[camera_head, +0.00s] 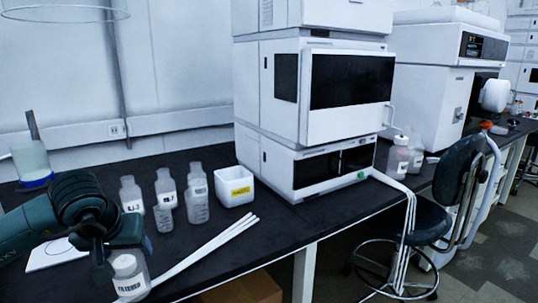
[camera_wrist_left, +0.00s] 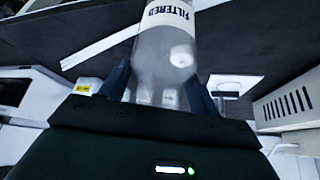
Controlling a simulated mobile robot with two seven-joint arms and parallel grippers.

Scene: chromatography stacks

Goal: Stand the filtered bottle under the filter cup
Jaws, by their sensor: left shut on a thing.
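The filtered bottle (camera_head: 132,284) is a clear bottle with a white cap and a "FILTERED" label, at the lower left of the head view. My left gripper (camera_head: 124,250) is shut on it. In the left wrist view the bottle (camera_wrist_left: 165,60) sits between the two dark fingers of the left gripper (camera_wrist_left: 162,88). The head view does not clearly show whether its base touches the bench. A clear cup on a blue base (camera_head: 32,163), apparently the filter cup, stands at the far left, behind my arm. The space beneath it is partly hidden. My right gripper is not in view.
Several labelled bottles (camera_head: 166,184) stand on the black bench (camera_head: 240,245) right of my gripper. A white bin (camera_head: 232,186) with a yellow label is beside them. White rods (camera_head: 205,250) lie near the front edge. A tall white instrument (camera_head: 325,90) stands behind.

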